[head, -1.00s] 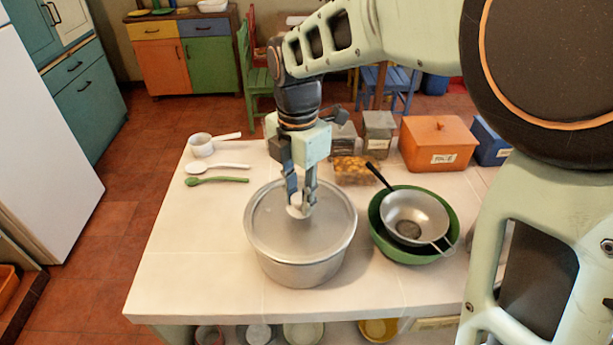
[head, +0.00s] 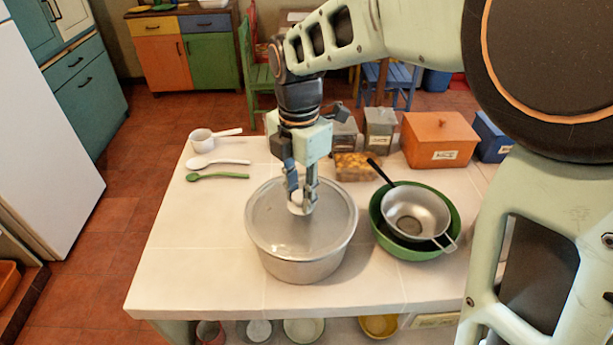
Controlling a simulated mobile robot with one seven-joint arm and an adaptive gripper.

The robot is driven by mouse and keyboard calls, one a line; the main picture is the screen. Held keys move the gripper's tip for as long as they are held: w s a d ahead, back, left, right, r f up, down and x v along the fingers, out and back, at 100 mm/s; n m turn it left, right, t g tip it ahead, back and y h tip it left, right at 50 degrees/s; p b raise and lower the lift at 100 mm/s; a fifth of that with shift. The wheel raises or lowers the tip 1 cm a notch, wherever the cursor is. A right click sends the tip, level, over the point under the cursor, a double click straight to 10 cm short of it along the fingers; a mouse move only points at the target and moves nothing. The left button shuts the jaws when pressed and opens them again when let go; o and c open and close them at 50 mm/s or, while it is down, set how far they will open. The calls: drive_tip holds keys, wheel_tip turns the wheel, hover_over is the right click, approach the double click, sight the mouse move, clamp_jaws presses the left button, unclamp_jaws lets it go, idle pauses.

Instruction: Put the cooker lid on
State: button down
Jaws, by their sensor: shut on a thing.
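The cooker (head: 300,270) is a wide metal pot standing on the white counter in the head view. My gripper (head: 301,204) comes down from above and is shut on the lid's pale knob (head: 298,207) at the lid's middle.
A green bowl (head: 384,233) holding a metal strainer (head: 414,212) stands close on the right. An orange box (head: 438,140) stands at the back right. The counter's front left is clear.

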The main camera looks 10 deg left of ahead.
drive_tip(key=shift+f, duration=0.15)
drive_tip(key=c, duration=1.5)
unclamp_jaws()
drive_tip(key=shift+c, duration=0.2)
wheel_tip(320, 180, up, 12)
